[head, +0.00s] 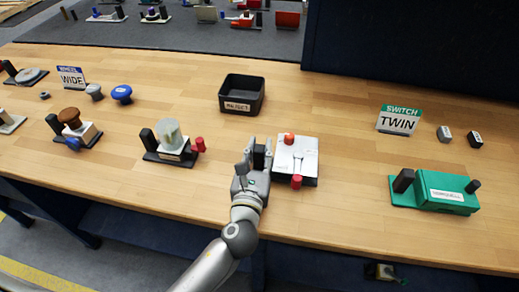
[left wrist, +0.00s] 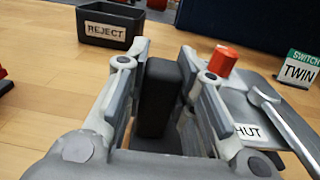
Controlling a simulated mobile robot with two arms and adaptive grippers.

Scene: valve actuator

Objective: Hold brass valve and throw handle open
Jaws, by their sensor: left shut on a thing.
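A grey-white valve unit (head: 308,148) stands on the table, with a red-orange knob (head: 289,138) at its back and a red knob (head: 296,181) at its front. No brass colour shows on it. A silver lever (left wrist: 282,120) lies across its top beside a label of which "HUT" can be read. The orange-red knob also shows in the left wrist view (left wrist: 224,60). My left gripper (head: 258,153) is at the unit's left side, shut on an upright black post (left wrist: 156,95) that stands between its fingers. The post's foot is hidden. My right gripper is not in view.
A black REJECT bin (head: 242,95) stands behind. A unit with a clear cylinder (head: 168,134) and red knob is to the left. A green unit (head: 445,191) and a SWITCH TWIN sign (head: 398,120) are to the right. Bare wood lies between the valve unit and the green unit.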

